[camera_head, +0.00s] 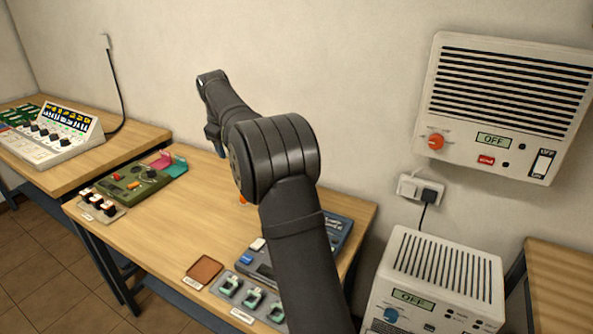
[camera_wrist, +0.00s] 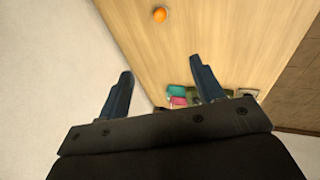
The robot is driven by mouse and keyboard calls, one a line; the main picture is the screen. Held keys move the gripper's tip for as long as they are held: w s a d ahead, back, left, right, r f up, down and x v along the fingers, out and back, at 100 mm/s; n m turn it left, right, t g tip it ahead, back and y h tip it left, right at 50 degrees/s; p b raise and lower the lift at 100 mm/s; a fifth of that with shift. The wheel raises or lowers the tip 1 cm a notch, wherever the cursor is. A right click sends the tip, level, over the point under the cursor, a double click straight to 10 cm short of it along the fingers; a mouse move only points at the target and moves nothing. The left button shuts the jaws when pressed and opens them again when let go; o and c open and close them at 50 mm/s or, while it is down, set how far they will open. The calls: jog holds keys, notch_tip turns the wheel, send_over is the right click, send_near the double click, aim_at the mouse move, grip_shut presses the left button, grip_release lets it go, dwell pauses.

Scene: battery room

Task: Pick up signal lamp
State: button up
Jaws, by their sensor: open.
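A small round orange thing, which looks like the signal lamp (camera_wrist: 160,14), is on the wooden table at the top of the wrist view. In the head view only a sliver of orange (camera_head: 243,199) shows beside my arm, which hides the rest. My gripper (camera_wrist: 160,70) is open, with two dark blue fingers well apart and nothing between them. The lamp is beyond the fingertips, not touching them. In the head view my gripper (camera_head: 215,142) hangs over the back part of the table, partly hidden by my arm.
The table (camera_head: 160,225) carries a green device (camera_head: 133,183), pink and teal pieces (camera_head: 172,163), a brown tray (camera_head: 203,270) and a grey-blue device (camera_head: 258,262), partly behind my arm. The wall is close behind. A white unit (camera_head: 435,280) stands right. Mid-table is clear.

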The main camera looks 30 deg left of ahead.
jog(key=w+a+f+m, duration=0.1)
jog(key=w+f, duration=0.2)
jog(key=f, duration=0.5)
jog(key=w+a+f+m+g+y, duration=0.1)
jog(key=w+f+m, duration=0.1)
jog(key=f, duration=0.5)
jog(key=w+a+f+m+g, duration=0.1)
jog(key=w+a+f+m, duration=0.1)
jog(key=w+f, duration=0.3)
notch_tip(320, 180, down, 4)
jog(key=shift+w+r+y, duration=0.1)
jog(key=shift+r+y, duration=0.05)
jog(key=shift+y, duration=0.25)
jog(key=shift+x, duration=3.25)
jog(key=shift+a, duration=0.1)
jog(key=c, duration=1.1)
